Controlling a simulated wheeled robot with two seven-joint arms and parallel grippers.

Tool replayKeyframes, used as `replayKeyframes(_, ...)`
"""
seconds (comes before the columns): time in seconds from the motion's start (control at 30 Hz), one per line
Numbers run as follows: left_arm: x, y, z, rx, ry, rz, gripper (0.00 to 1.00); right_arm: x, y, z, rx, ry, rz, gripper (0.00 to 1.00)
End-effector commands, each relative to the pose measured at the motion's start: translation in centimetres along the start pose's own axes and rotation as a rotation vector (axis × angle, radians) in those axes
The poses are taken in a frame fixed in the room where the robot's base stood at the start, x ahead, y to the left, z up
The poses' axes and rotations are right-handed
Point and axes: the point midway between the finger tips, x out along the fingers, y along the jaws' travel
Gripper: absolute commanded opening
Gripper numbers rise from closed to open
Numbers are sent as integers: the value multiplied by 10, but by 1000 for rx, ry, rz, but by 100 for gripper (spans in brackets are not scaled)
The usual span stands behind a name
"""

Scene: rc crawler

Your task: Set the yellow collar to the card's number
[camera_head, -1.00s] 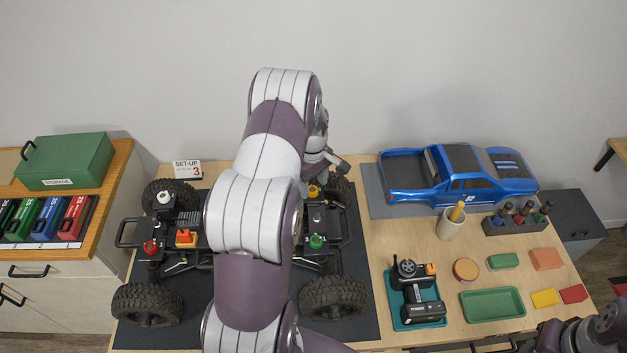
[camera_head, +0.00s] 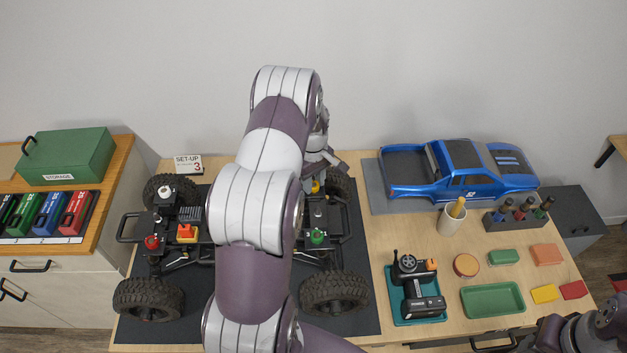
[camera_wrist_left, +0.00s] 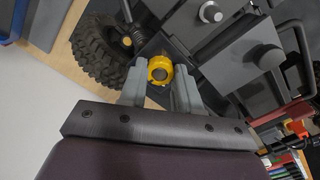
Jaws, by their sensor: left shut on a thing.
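The yellow collar (camera_wrist_left: 160,69) sits on a shock near a wheel of the crawler chassis. My left gripper (camera_wrist_left: 160,82) has its two fingers on either side of the collar, shut on it. In the head view a small part of the yellow collar (camera_head: 315,187) shows beside my arm. The card (camera_head: 188,165) stands behind the chassis and reads SET-UP with a red 3. Collar markings are too small to read. Red (camera_head: 152,242), green (camera_head: 317,236) and white (camera_head: 164,192) collars or knobs show at other corners. My right gripper is out of view; only part of that arm shows at lower right.
The crawler's wheels (camera_head: 335,293) stand on a dark mat. A blue truck body (camera_head: 462,170) lies at back right. A transmitter (camera_head: 415,285) sits in a teal tray. A green tray (camera_head: 492,301) and a cup (camera_head: 452,220) stand right. A green storage box (camera_head: 65,158) stands left.

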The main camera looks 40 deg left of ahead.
Motion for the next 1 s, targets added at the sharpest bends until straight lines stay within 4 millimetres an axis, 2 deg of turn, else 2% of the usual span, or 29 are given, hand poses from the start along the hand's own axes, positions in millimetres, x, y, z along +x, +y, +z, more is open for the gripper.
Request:
replayKeyframes(0.7, 1, 1, -2, 626, -11, -2, 2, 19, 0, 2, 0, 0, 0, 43)
replayKeyframes(1.0, 0, 1, -1, 840, -16, -4, 2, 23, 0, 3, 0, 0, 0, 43)
